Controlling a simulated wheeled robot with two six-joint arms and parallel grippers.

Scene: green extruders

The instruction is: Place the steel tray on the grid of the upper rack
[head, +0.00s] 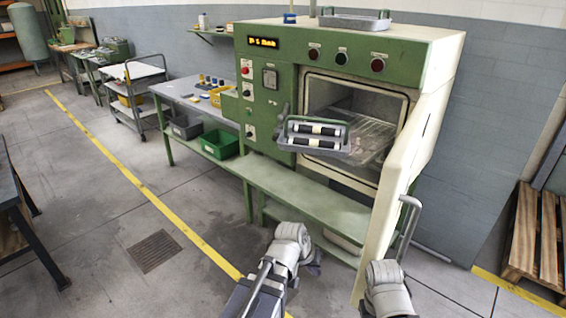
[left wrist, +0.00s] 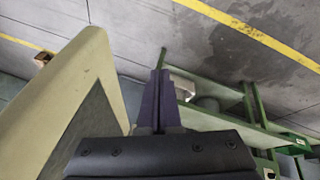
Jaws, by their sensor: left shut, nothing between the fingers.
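A steel tray (head: 340,147) with raised handles holds two dark rolls with pale bands. It appears at the left of the chamber mouth of the green machine, over the front of the wire grid (head: 372,137); its exact support is unclear. Another shallow steel tray (head: 352,21) lies on the machine's top. My left gripper (head: 314,263) is low in front of the machine's bench, well below and apart from both trays. In the left wrist view its fingers (left wrist: 160,98) are together and empty. My right arm shows at the bottom right, but its fingers are hidden.
The cream chamber door (head: 408,168) stands open at the right, with a grey handle (head: 409,215); it also fills the left of the left wrist view (left wrist: 82,85). The green bench (head: 305,190) runs below the chamber. Open floor lies left; a wooden pallet (head: 538,240) is far right.

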